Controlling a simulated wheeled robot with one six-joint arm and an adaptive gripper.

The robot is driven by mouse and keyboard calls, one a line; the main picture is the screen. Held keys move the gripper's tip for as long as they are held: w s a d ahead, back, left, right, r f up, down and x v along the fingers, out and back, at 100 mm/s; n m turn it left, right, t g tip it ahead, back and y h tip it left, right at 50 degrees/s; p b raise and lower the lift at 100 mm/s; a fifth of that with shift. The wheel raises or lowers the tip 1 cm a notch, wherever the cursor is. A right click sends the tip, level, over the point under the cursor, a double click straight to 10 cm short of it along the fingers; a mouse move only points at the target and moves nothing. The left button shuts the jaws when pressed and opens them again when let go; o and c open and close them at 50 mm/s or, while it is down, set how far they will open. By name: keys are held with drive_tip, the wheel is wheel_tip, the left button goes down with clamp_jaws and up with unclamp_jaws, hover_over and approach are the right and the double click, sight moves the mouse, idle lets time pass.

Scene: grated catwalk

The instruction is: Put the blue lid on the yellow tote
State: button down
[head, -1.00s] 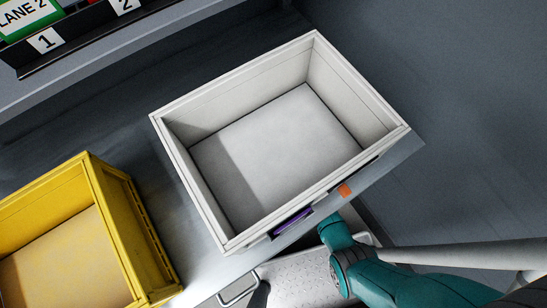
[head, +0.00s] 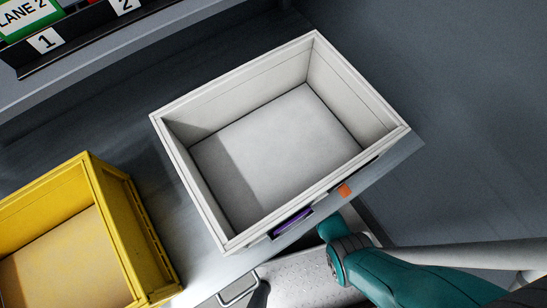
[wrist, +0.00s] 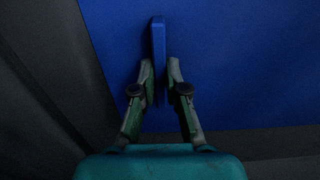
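The yellow tote (head: 134,232) stands at the lower left of the head view, cut off by the picture edge. It is open on top, and its tan floor or contents show inside. The blue lid (wrist: 240,65) fills much of the wrist view as a flat blue face with a narrow upright blue grip (wrist: 158,50). My gripper (wrist: 160,75) has one finger on each side of this grip, both tips apparently against it. In the head view the lid and my gripper are not visible.
A grey-white open tote (head: 185,165), empty, stands on the grey surface right of the yellow one, with purple and orange labels on its front. A shelf edge with number tags (head: 47,40) is at the upper left. A metal tray (head: 300,275) lies below.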

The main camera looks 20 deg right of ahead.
drive_tip(key=shift+r, duration=0.15)
drive_tip(key=shift+r, duration=2.35)
idle(0.8)
